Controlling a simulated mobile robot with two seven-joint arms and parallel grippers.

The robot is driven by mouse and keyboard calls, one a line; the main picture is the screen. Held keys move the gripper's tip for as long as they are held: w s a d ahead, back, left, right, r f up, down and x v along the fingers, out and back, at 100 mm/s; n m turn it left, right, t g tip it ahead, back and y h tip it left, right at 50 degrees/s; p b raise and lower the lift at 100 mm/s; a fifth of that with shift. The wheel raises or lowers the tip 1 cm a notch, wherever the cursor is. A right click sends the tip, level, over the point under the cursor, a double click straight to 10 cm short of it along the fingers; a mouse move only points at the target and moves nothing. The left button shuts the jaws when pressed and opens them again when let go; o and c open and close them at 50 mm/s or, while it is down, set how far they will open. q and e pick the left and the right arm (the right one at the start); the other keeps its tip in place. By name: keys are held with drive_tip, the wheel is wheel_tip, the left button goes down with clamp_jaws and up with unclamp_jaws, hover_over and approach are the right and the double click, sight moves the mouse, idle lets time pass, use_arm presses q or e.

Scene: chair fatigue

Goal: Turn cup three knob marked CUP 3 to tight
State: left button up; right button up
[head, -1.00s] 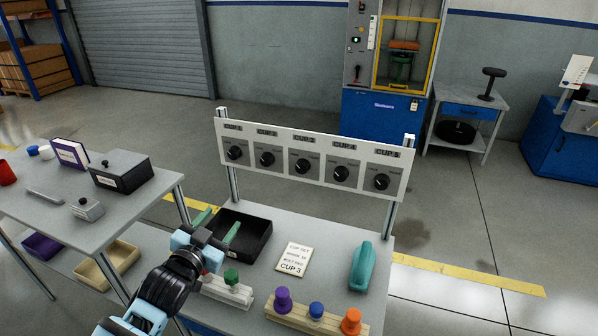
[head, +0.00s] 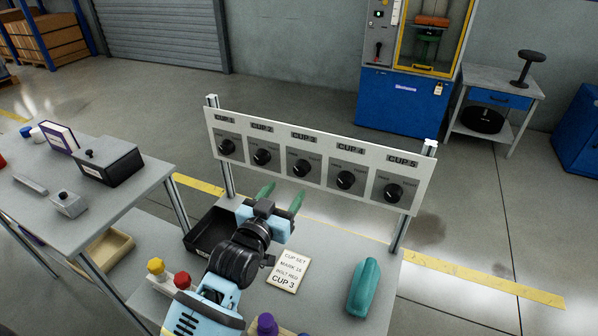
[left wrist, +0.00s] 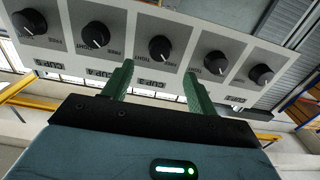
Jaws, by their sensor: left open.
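The CUP 3 knob (head: 301,168) is the black round middle knob of the white panel (head: 420,200) across the back of the bench. In the left wrist view the panel is upside down and the CUP 3 knob (left wrist: 159,48) shows ahead, between the lines of the two fingers. Its pointer is too small to read surely. My left gripper (head: 281,196) has green fingers, open and empty, below and in front of the panel, apart from the knob. In the left wrist view my left gripper (left wrist: 155,80) shows a wide gap. My right gripper is out of view.
Other black knobs flank CUP 3, such as CUP 2 (head: 261,157) and CUP 4 (head: 345,180). A black tray (head: 200,238), a card reading CUP 3 (head: 289,271) and a teal object (head: 364,287) are on the bench. Metal posts hold the panel.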

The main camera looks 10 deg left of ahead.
sight(299, 172)
use_arm(q)
drive_tip(key=w, duration=0.3)
drive_tip(key=w+d, duration=0.1)
drive_tip(key=w, duration=0.2)
drive_tip(key=shift+d, duration=0.1)
drive_tip(key=shift+w+d, duration=0.1)
drive_tip(key=shift+w, duration=0.7)
drive_tip(key=c, duration=1)
